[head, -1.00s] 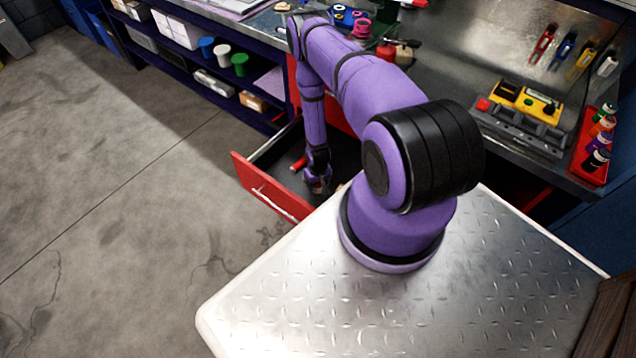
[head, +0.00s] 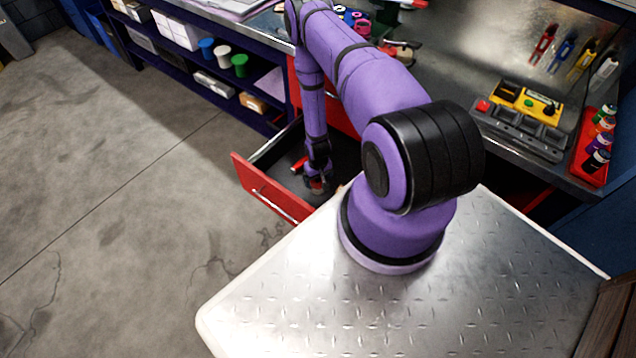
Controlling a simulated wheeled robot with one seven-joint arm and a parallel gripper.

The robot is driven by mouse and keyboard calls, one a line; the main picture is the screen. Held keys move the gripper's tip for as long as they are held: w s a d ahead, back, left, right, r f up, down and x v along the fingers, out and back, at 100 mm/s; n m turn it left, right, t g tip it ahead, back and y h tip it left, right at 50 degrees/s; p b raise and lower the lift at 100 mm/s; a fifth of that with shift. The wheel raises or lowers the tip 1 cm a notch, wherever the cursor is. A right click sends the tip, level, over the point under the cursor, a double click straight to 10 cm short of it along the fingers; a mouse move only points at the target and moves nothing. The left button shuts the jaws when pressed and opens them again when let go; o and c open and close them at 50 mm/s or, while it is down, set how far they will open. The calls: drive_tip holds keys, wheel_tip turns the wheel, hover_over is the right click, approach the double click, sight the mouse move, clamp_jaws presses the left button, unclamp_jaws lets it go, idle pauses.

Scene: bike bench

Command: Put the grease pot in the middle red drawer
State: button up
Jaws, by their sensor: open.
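A red drawer (head: 262,190) stands pulled out from under the bench, its dark inside partly hidden by my arm. My gripper (head: 318,186) points down inside it, near its right side, with the jaws open. A small reddish thing shows at the fingertips. It is too small and covered to tell whether it is the grease pot, or whether it touches the drawer floor. I cannot make out the grease pot for certain anywhere else.
A red item (head: 299,164) lies in the drawer, left of my gripper. Another closed red drawer front (head: 340,112) is above. The bench top holds a yellow-and-grey organizer (head: 525,115) and a red tray of bottles (head: 590,165). The floor at left is clear.

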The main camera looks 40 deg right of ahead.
wheel_tip(320, 180, up, 8)
drive_tip(key=shift+f, duration=0.1)
drive_tip(key=w+a+r+t, duration=0.1)
drive_tip(key=w+r, duration=0.3)
drive_tip(key=r, duration=0.7)
drive_tip(key=w+a+r+n, duration=0.1)
drive_tip(key=w+r, duration=0.3)
drive_tip(key=r, duration=0.8)
drive_tip(key=w+a+r+t, duration=0.1)
drive_tip(key=w+r, duration=0.3)
drive_tip(key=r, duration=0.7)
drive_tip(key=s+a+r+n, duration=0.1)
drive_tip(key=s+a+r, duration=0.15)
drive_tip(key=r, duration=0.75)
drive_tip(key=s+a+r, duration=0.2)
drive_tip(key=a+r, duration=0.2)
drive_tip(key=r, duration=0.6)
drive_tip(key=s+a+r+t, duration=0.1)
drive_tip(key=s+a+r, duration=0.3)
drive_tip(key=s+r, duration=0.5)
drive_tip(key=s+a+r+n+t, duration=0.1)
drive_tip(key=s+a+r, duration=0.4)
drive_tip(key=s, duration=1.2)
wheel_tip(320, 180, up, 4)
drive_tip(key=shift+a+f+n+t, duration=0.1)
drive_tip(key=shift+a+n+t, duration=0.15)
drive_tip(key=shift+t, duration=0.35)
drive_tip(key=shift+w, duration=0.1)
